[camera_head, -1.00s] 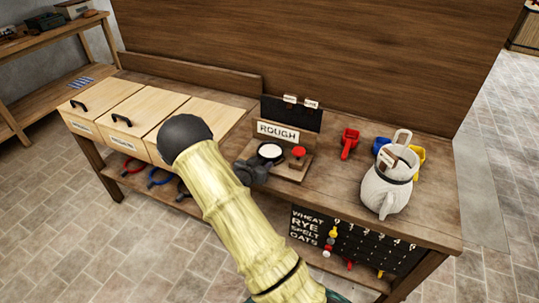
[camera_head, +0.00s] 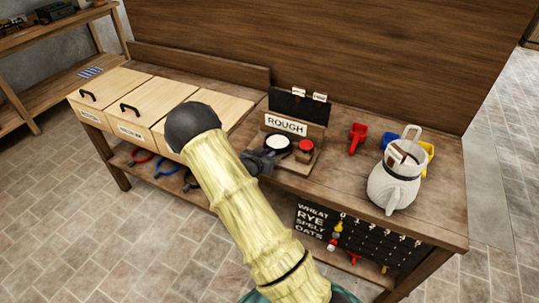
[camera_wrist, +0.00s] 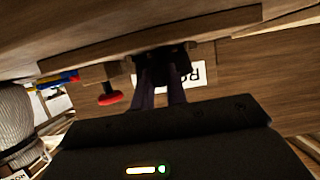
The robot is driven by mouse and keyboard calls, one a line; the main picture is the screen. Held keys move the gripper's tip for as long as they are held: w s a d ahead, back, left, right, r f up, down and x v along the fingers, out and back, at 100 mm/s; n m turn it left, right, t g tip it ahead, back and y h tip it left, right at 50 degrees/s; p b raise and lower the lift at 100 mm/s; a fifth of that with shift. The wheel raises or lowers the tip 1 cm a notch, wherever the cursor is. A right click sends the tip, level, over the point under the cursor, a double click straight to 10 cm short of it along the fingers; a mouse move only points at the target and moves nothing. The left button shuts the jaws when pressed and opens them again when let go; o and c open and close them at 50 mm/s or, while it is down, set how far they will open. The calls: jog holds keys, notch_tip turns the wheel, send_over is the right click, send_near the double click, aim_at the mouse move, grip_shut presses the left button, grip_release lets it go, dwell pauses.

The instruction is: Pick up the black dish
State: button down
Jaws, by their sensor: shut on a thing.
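The black dish (camera_head: 267,146) has a round white middle and sits in front of the ROUGH sign (camera_head: 286,125) on the workbench, beside a red knob (camera_head: 306,146). My gripper (camera_head: 262,159) is at the dish's near side, shut on it. In the wrist view my gripper's two dark fingers (camera_wrist: 163,70) reach to a dark shape, which is the near part of the dish (camera_wrist: 163,54). Most of the dish is hidden there. I cannot tell whether its underside touches the stand.
A white jug (camera_head: 393,188) stands at the right with yellow and blue scoops behind it. A red scoop (camera_head: 357,138) lies nearer the middle. Pale drawer boxes (camera_head: 150,108) fill the bench's left. A wooden panel (camera_head: 330,50) rises behind.

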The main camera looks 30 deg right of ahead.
notch_tip(320, 180, up, 9)
jog(key=shift+r, duration=0.1)
